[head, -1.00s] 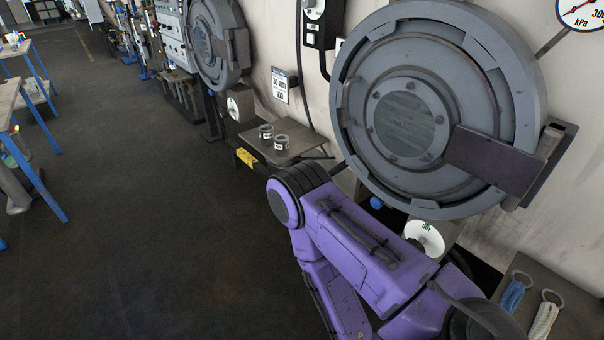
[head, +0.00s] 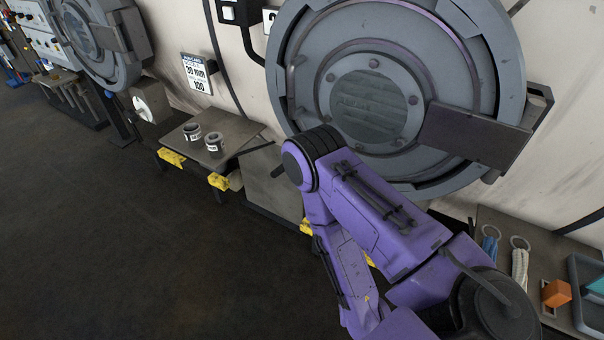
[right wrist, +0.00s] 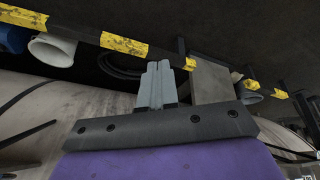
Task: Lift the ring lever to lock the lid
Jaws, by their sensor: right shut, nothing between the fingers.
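The round grey lid (head: 440,75) with a bolted glass window (head: 368,106) is on the wall-side vessel, inside a thick grey ring (head: 283,75). The lid looks closed. A short dark bar (head: 262,147) sticks out at the ring's lower left, partly behind my purple right arm; I cannot tell for sure if it is the ring lever. My right gripper (right wrist: 158,66) shows only in the right wrist view, shut and empty, with no contact seen. In the head view its hand is hidden below the arm. My left gripper is in neither view.
A small shelf (head: 235,135) with two labelled rolls (head: 214,141) stands left of the vessel. Yellow-marked edges (right wrist: 125,44) lie near my right gripper. The floor at left is clear.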

